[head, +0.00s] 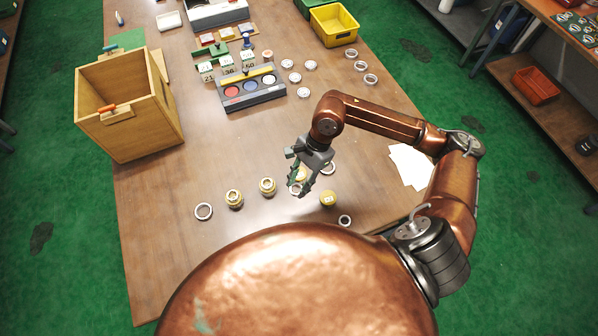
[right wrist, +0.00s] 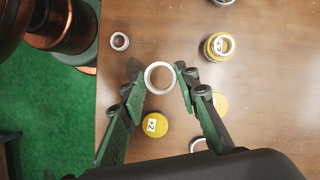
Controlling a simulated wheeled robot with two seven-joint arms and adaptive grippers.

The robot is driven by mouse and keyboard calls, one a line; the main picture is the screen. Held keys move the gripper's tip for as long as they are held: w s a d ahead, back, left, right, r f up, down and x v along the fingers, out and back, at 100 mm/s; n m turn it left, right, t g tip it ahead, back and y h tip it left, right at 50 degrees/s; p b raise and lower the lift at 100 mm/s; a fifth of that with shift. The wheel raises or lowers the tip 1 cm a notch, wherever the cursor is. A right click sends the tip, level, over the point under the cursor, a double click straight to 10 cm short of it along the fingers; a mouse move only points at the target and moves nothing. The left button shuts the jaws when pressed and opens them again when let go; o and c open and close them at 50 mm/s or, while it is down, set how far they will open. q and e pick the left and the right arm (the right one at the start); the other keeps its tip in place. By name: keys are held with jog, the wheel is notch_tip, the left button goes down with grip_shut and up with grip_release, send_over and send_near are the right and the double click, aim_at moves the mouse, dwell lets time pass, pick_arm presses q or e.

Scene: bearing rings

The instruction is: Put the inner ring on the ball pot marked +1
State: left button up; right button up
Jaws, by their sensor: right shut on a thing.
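My right gripper (head: 297,192) is shut on a metal ring (right wrist: 159,77), held between its fingertips above the table; the ring also shows in the head view (head: 295,190). A yellow pot marked +2 (right wrist: 155,125) stands under and beside the fingers; it shows in the head view (head: 328,199). Another yellow pot (right wrist: 220,104) is partly hidden behind a finger. A brass-sided pot (right wrist: 218,48) has a label too small to read surely; it shows in the head view (head: 267,186). A similar pot (head: 234,198) stands to its left. I cannot make out a +1 mark. My left gripper is out of view.
Loose rings lie on the table (head: 160,235): one at left (head: 203,211), a small one near my body (head: 345,220), one beyond the gripper (head: 328,168). A wooden box (head: 150,120), a tray with coloured discs (head: 250,90), a yellow bin (head: 333,25) and white papers (head: 411,166) stand farther off.

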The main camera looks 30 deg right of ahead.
jog(key=s+m+t, duration=0.2)
jog(key=m, duration=0.3)
jog(key=m+t+p, duration=0.2)
jog(key=m, duration=0.4)
send_over(301, 174)
jog(key=shift+h, duration=0.4)
jog(key=f, duration=0.6)
jog(key=shift+s+a+f, duration=0.2)
jog(key=shift+s+f, duration=0.15)
jog(key=shift+f, duration=0.05)
jog(key=shift+w+d+f, duration=0.25)
jog(key=shift+w+f, duration=0.2)
jog(key=shift+f, duration=0.25)
notch_tip(301, 174, down, 2)
jog(key=shift+f, duration=0.4)
jog(key=o, duration=1.1)
